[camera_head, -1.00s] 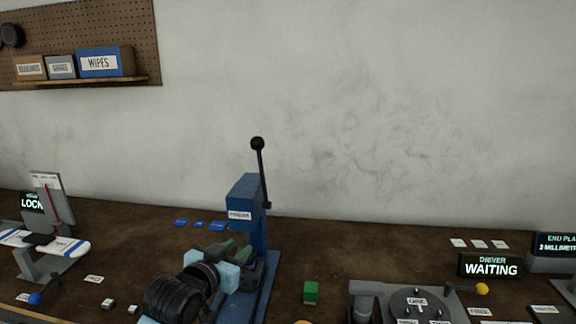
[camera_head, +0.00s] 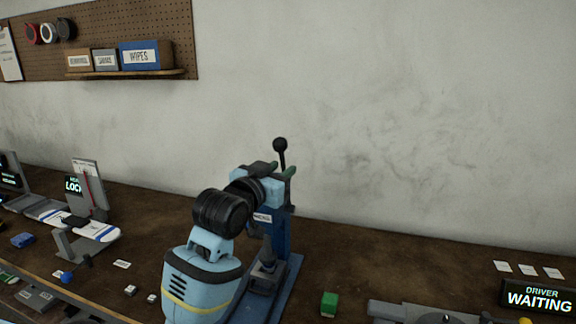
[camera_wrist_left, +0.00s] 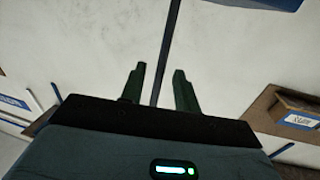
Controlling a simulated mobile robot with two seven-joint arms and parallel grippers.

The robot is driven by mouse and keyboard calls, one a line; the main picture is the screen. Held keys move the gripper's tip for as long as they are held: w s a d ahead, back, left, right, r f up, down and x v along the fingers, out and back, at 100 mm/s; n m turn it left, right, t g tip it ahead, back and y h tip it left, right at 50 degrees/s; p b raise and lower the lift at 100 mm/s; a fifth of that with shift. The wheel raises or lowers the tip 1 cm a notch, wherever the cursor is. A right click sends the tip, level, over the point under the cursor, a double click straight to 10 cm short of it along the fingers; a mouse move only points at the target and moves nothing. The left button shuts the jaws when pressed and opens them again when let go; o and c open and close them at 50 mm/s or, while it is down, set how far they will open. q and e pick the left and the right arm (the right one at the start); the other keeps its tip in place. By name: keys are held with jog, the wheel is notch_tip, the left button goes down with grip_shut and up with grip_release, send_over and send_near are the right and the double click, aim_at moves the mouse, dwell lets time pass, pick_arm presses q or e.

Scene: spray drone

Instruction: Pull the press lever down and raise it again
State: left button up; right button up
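The blue press (camera_head: 276,238) stands upright on the bench, its upper part partly hidden behind my left arm. Its black lever (camera_head: 282,156) points up and ends in a round black knob (camera_head: 280,144). My left gripper (camera_head: 281,170) is at the lever just below the knob. In the left wrist view the lever rod (camera_wrist_left: 165,58) passes between the two dark green fingers of my gripper (camera_wrist_left: 159,82). The fingers are apart, with gaps on both sides of the rod. My right gripper is not in view.
A green block (camera_head: 329,304) lies right of the press. A grey fixture (camera_head: 400,311) and a WAITING display (camera_head: 538,298) are further right. A stand with a white-and-blue part (camera_head: 92,228) is at left. A shelf with boxes (camera_head: 147,54) hangs on the wall.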

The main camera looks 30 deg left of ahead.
pick_arm(q)
jog(key=shift+w+a, duration=0.1)
jog(key=shift+w, duration=1.85)
grip_shut()
